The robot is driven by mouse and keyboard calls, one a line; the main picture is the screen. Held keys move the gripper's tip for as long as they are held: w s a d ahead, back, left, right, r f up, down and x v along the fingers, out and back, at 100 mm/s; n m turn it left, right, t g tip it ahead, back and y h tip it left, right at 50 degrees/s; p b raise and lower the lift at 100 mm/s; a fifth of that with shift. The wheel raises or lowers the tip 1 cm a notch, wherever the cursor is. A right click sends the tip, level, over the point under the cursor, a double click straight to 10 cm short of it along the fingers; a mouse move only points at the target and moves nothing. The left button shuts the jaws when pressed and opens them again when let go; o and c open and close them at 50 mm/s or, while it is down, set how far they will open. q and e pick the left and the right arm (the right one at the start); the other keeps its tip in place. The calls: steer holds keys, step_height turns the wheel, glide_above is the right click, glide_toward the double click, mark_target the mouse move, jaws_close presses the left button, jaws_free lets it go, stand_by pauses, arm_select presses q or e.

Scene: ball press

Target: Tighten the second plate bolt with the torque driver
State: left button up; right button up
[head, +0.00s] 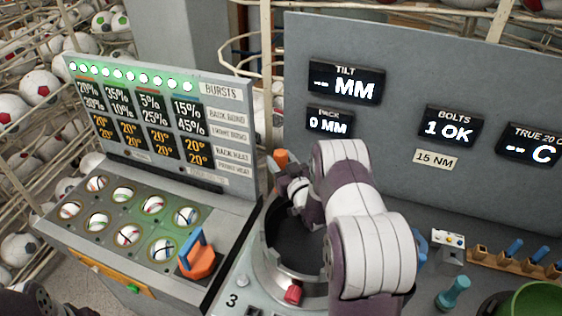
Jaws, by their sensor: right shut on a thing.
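My right arm reaches over the round dark press well (290,240). Its gripper (284,183) is at the far left rim of the well, partly hidden by my wrist. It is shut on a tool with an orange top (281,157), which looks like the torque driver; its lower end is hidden. The plate bolts cannot be made out behind my arm. The bolts display (450,127) reads "1 OK", and a label (436,160) below it reads "15 NM". My left gripper is out of view.
A red knob (292,293) sits at the well's near rim. On the left, a console (140,265) holds several balls and an orange and blue handle (198,256). On the right are a wooden rack (515,262) with blue-handled pieces, a teal stamp (453,293) and a green bowl (535,300).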

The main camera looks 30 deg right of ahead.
steer(key=shift+b, duration=0.3)
stand_by(0.5)
steer(key=shift+r+p, duration=2.35)
steer(key=shift+r, duration=1.15)
